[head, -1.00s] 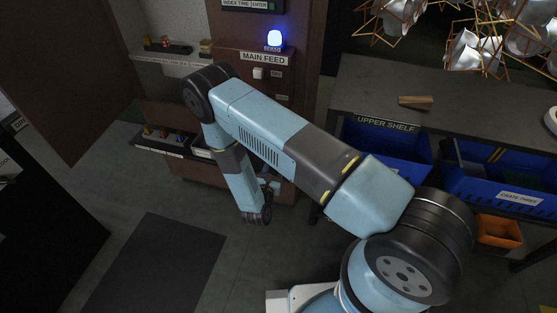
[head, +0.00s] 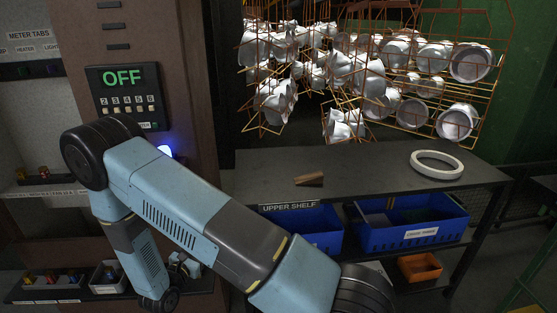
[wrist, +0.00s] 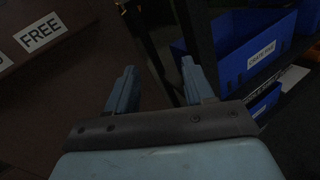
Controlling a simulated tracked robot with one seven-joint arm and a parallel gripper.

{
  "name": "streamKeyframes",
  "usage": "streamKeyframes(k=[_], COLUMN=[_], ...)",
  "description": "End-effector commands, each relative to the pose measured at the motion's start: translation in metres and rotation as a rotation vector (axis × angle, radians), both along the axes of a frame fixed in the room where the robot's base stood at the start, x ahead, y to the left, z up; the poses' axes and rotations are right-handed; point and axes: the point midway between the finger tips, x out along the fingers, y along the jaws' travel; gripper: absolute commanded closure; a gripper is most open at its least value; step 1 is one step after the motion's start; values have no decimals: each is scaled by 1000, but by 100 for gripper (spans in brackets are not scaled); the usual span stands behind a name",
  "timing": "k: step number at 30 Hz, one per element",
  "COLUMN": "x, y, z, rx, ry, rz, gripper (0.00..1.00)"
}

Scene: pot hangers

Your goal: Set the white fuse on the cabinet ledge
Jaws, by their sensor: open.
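My gripper (wrist: 157,88) is open in the wrist view, with nothing between its two fingers. It points past a brown panel with a "FREE" label and a dark post. In the head view my forearm hangs in front of the brown cabinet (head: 180,75), and I cannot make out the fingertips there. A lower ledge (head: 40,298) at the left holds several small coloured pieces and a small pale box (head: 106,286). A higher labelled ledge (head: 68,191) also carries small coloured pieces. I cannot pick out a white fuse in either view.
A dark table (head: 370,180) at right bears a wooden block (head: 309,180) and a white ring (head: 437,153). Blue crates (head: 415,236) and an orange bin (head: 419,271) sit below it. Wire racks of metal pots (head: 385,75) hang above. A panel reads OFF (head: 121,77).

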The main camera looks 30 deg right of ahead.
Motion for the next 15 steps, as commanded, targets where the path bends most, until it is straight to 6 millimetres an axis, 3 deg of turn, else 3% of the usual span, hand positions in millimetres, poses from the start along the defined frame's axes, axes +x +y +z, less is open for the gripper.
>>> streamKeyframes(k=[3,15], x=[2,-23], y=[-23,-93], z=[42,150], rx=[66,323], ry=[-34,-124], rz=[-125,-504], gripper=[48,48])
